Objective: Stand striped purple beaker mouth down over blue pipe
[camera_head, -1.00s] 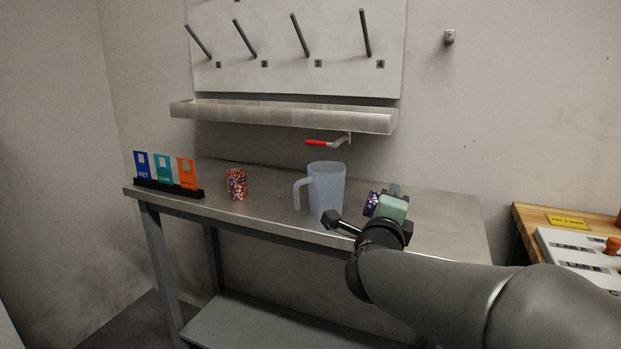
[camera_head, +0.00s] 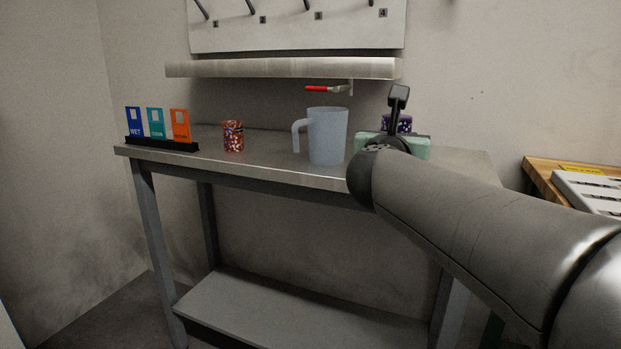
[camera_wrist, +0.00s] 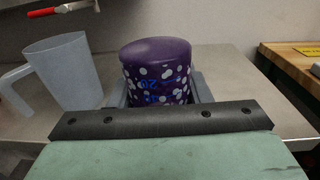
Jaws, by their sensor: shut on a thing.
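A purple beaker with white spots and blue marks (camera_wrist: 158,80) is in my gripper (camera_wrist: 160,92); I see spots rather than stripes. In the wrist view its smooth, flat purple end faces up and looks closed; its other end is hidden behind the dark bar. Grey fingers flank it. In the head view the beaker (camera_head: 404,124) shows partly behind my gripper (camera_head: 398,112), above the right part of the bench. I see no clearly blue pipe; dark slanted pegs (camera_head: 260,7) stick out from the wall board, cut off at the top.
A bluish jug (camera_head: 328,138) stands left of my gripper on the steel bench (camera_head: 270,160). A speckled red cup (camera_head: 233,137) and a card rack (camera_head: 160,145) stand further left. A trough (camera_head: 280,69) and red-handled tap (camera_head: 318,89) are above. A wooden table (camera_head: 540,172) is at right.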

